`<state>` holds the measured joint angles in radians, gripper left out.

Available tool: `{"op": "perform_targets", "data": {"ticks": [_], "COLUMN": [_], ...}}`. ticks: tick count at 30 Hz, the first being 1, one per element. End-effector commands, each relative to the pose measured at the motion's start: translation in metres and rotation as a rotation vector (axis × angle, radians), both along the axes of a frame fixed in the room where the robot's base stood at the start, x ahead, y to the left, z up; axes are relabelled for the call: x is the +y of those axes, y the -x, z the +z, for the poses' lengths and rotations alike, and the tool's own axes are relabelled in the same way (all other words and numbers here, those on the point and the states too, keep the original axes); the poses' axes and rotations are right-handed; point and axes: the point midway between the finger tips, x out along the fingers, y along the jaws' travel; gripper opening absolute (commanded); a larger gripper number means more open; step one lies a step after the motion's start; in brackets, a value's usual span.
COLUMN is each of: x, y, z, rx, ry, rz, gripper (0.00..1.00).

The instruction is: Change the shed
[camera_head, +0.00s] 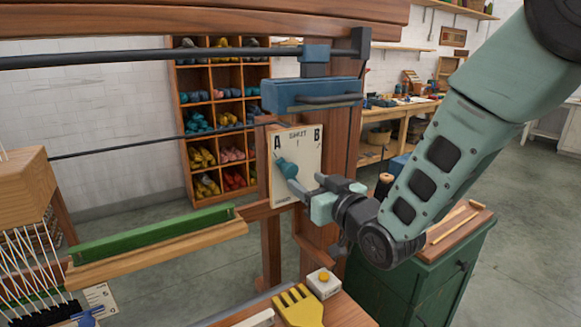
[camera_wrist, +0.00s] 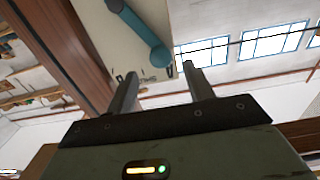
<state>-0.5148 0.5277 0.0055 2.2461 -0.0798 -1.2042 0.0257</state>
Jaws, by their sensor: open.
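A cream plate (camera_head: 308,168) marked A and B is fixed to the loom's wooden post. A teal shed lever (camera_head: 287,167) on it is tilted, its upper end beneath the letter A. In the wrist view, the lever (camera_wrist: 138,30) runs diagonally across the plate (camera_wrist: 95,22), and its rounded end lies just past my fingertips. My gripper (camera_head: 305,188) is in front of the plate, close to the lever. It is open in the wrist view (camera_wrist: 160,72), with nothing clearly held between the fingers. Contact with the lever cannot be told.
A blue box with a handle (camera_head: 312,95) is above the plate. A green bar on a wooden beam (camera_head: 155,240) lies left. A yellow comb (camera_head: 298,306) and a button box (camera_head: 323,282) sit below. A green cabinet (camera_head: 425,275) stands right. Wool shelves (camera_head: 215,115) are behind.

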Motion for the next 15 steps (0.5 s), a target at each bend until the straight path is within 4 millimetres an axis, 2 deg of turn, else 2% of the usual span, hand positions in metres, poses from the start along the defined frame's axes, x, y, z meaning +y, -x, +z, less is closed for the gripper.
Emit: {"op": "perform_targets", "data": {"ticks": [6,15], "x": [0.025,0.043], "y": [-0.037,-0.063], "z": [0.001,0.000], "rx": [0.001,0.001], "ry": [-0.001,0.001], "rz": [0.001,0.000], "gripper": [0.52,0.52]}}
